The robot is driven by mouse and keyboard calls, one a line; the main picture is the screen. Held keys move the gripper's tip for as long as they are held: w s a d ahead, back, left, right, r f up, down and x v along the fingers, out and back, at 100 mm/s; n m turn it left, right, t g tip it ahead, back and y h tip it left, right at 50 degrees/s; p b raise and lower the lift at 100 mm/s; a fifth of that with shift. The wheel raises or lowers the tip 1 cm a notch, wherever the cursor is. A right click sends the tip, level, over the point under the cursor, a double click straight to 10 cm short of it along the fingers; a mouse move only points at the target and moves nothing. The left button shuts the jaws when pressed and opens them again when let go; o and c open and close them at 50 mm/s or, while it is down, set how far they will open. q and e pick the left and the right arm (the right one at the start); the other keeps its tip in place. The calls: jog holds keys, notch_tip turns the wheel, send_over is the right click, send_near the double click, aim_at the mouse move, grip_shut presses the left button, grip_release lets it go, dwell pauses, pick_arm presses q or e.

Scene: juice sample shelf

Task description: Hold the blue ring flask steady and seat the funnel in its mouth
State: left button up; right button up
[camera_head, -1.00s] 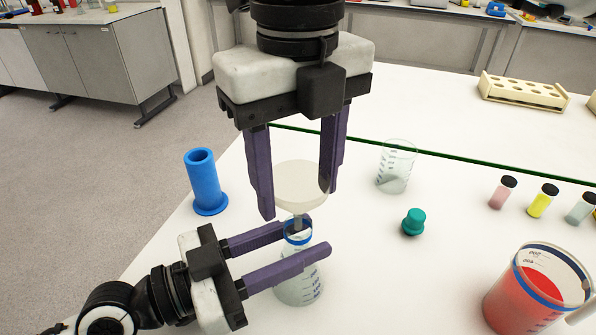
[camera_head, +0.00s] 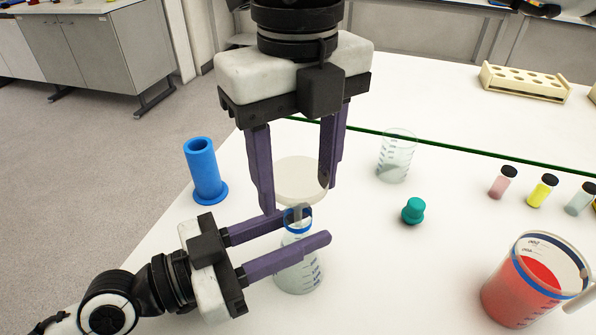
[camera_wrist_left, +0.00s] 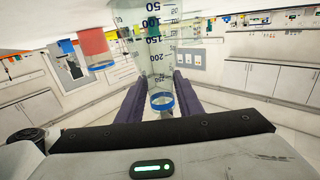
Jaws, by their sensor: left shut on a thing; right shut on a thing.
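The clear flask (camera_head: 300,275) with a blue ring (camera_head: 297,229) round its neck stands upright on the white table. My left gripper (camera_head: 318,226) is shut on it, one finger on each side of the neck. The left wrist view shows the flask (camera_wrist_left: 157,52) upside down, with its blue ring (camera_wrist_left: 162,101) between my left fingers (camera_wrist_left: 162,86). My right gripper (camera_head: 299,199) points down and is shut on the pale, translucent funnel (camera_head: 300,180). The funnel is upright over the flask, its stem at the mouth. How deep the stem sits cannot be told.
A blue cylinder (camera_head: 204,170) stands left, near the table edge. A clear beaker (camera_head: 397,158) and a teal stopper (camera_head: 413,210) are to the right. A red-filled beaker (camera_head: 530,285), several small vials (camera_head: 542,191) and a cream rack (camera_head: 522,86) are further right.

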jog(key=shift+f, duration=0.75)
jog(key=o, duration=1.1)
jog(key=shift+r, duration=0.15)
notch_tip(320, 180, up, 12)
jog(key=shift+f, duration=0.1)
